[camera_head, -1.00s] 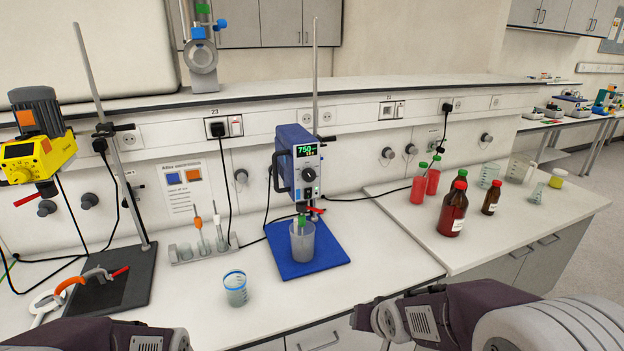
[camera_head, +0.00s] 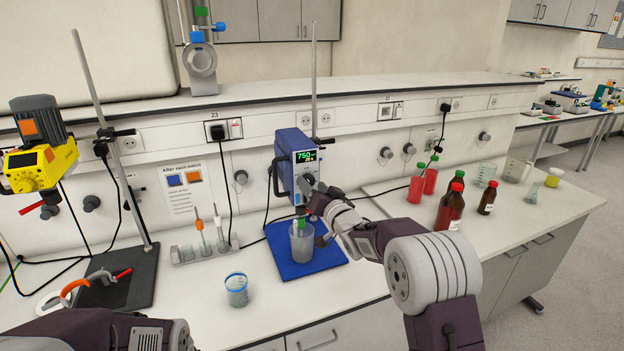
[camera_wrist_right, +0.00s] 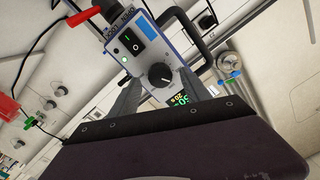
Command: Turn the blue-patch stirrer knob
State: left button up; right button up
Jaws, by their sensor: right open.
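The blue stirrer (camera_head: 289,157) stands on a rod above a blue base plate, its display lit with 750. In the right wrist view its front panel shows a blue patch (camera_wrist_right: 178,28), a black switch and a black round knob (camera_wrist_right: 161,75) with a white mark. My right gripper (camera_wrist_right: 160,80) is open, with one finger on each side of the knob; I cannot tell whether they touch it. In the head view the right gripper (camera_head: 312,190) covers the lower front panel and hides most of the knob. My left arm shows at the bottom left; its gripper is out of view.
A beaker (camera_head: 302,243) stands on the blue plate under the stirrer. A yellow stirrer (camera_head: 40,165) with an orange patch hangs on the left. Brown bottles (camera_head: 450,207) and red bottles stand on the right.

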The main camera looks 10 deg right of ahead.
jog(key=shift+w+a, duration=0.15)
jog(key=shift+w, duration=0.4)
grip_shut()
